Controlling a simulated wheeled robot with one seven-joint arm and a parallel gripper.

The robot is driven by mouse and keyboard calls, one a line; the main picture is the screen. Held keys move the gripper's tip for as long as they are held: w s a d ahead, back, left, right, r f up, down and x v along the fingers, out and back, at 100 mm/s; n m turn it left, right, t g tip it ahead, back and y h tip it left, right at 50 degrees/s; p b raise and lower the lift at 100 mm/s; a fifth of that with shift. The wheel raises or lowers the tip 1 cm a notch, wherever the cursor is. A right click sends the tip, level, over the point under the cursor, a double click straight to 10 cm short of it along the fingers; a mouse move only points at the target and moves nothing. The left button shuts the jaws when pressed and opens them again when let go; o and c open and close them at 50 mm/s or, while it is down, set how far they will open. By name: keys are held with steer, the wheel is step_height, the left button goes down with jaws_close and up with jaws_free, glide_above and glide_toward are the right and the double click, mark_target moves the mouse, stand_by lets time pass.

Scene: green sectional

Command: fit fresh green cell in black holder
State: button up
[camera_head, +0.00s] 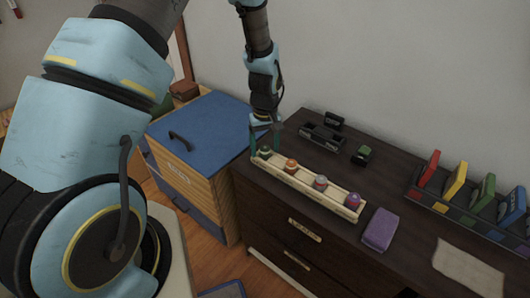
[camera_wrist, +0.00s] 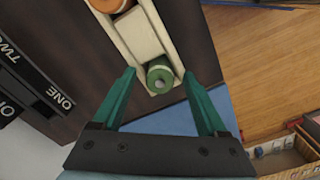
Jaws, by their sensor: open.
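A green cell (camera_head: 265,151) stands in the left end slot of a long pale tray (camera_head: 327,199). In the wrist view the green cell (camera_wrist: 160,76) shows its round end between the fingertips. My gripper (camera_head: 265,139) is open above it, with a green finger (camera_wrist: 117,98) to the left and another (camera_wrist: 203,104) to the right. I cannot tell whether they touch the cell. A black holder (camera_head: 322,138) stands behind the tray; it also shows in the wrist view (camera_wrist: 30,85), marked ONE and TWO. A small black-and-green item (camera_head: 362,155) lies to the holder's right.
The tray also holds orange (camera_head: 291,165), grey-white (camera_head: 321,182) and purple (camera_head: 352,200) cells. A purple block (camera_head: 380,229) lies right of the tray. A rack of coloured cards (camera_head: 468,205) and a paper sheet (camera_head: 468,268) are farther right. A blue-lidded box (camera_head: 205,130) adjoins the dresser's left side.

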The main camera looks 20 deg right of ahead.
jaws_close()
stand_by(0.6)
